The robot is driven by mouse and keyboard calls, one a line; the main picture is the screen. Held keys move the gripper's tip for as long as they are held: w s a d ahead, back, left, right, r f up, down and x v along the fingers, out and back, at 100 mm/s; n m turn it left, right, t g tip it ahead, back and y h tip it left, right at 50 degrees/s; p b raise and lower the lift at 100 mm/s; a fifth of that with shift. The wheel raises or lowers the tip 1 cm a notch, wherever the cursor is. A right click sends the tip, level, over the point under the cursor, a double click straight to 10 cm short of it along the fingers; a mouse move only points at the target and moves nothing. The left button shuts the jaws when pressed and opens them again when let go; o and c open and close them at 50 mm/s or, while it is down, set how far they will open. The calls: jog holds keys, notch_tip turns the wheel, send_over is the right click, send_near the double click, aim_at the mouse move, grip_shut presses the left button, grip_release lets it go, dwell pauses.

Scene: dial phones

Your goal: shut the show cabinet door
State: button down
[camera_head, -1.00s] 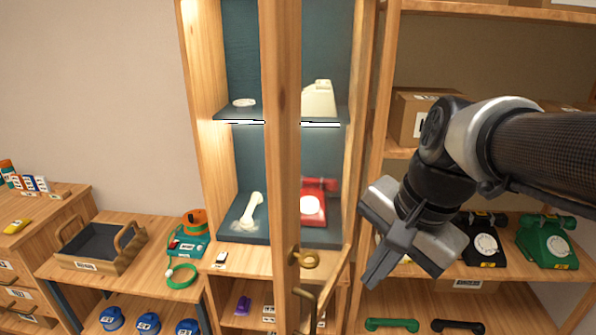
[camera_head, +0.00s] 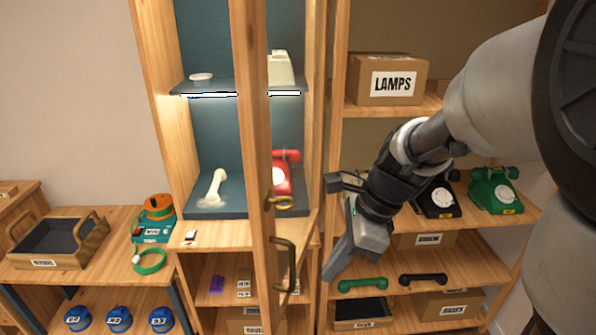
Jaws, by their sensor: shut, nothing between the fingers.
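The show cabinet (camera_head: 163,120) stands at the centre left, lit inside, with dark shelves. Its door (camera_head: 250,130) is open and swung toward me, so I see its wooden frame nearly edge-on in front of the interior. The door carries a brass key or knob (camera_head: 283,203) and, below it, a dark curved handle (camera_head: 285,265). My gripper (camera_head: 333,272) is shut and empty, pointing down and left, to the right of the handle. In the picture a gap shows between the gripper and the door; I cannot tell the depth between them.
Inside the cabinet are a white handset (camera_head: 213,188), a red phone (camera_head: 281,175) and a cream phone part (camera_head: 281,68). A wooden tray (camera_head: 55,243) sits on the left bench.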

jog(key=shift+w+a+f, duration=0.1)
jog(key=shift+a+f, duration=0.1)
jog(key=shift+a, duration=0.55)
jog(key=shift+w+a+f, duration=0.15)
jog(key=shift+a+f, duration=0.05)
jog(key=shift+a, duration=0.5)
jog(key=shift+w+a+f, duration=0.1)
jog(key=shift+a+f, duration=0.1)
jog(key=shift+a, duration=0.55)
jog(key=shift+a, duration=0.1)
